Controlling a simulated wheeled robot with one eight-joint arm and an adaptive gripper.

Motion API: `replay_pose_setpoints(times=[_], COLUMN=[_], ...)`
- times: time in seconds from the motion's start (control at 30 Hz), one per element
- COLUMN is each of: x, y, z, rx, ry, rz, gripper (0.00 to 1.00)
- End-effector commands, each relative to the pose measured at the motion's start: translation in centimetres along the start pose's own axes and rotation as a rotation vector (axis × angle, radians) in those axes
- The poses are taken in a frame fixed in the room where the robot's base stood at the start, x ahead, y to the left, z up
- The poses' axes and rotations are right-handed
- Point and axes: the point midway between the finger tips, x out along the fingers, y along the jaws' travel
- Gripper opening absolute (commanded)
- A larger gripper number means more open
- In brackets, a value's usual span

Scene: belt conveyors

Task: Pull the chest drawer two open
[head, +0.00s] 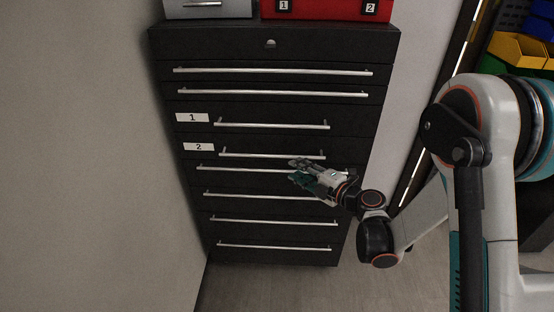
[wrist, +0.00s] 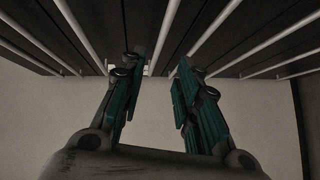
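The black chest (head: 275,42) stands against the wall, with several drawers that all look closed. Drawer two carries a white label "2" (head: 199,147) at its left and a short silver bar handle (head: 265,155) to the right of it. My gripper (head: 296,172) is in front of the chest, near the right part of that handle and the longer handle just below. In the wrist view my gripper (wrist: 158,62) has its two teal fingers apart with nothing held. A light handle bar (wrist: 168,32) runs beyond the gap between the fingertips; I cannot tell whether the fingers straddle it.
Drawer one has a label "1" (head: 192,118) and its own short handle (head: 272,125) above. A red box (head: 325,10) and a grey box (head: 207,9) sit on the chest. A plain wall is close at the left. Coloured bins (head: 520,50) are at the upper right.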

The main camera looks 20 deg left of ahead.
Motion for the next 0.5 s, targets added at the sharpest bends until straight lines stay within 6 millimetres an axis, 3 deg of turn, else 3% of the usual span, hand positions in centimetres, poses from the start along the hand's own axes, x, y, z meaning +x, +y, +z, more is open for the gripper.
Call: replay_pose_setpoints(times=[0.3,0.5], x=[6.4,9.5], y=[-0.2,-0.1], z=[0.0,0.0], rx=[0.001,0.000], ry=[0.001,0.000], rz=[0.001,0.001], gripper=[0.30,0.30])
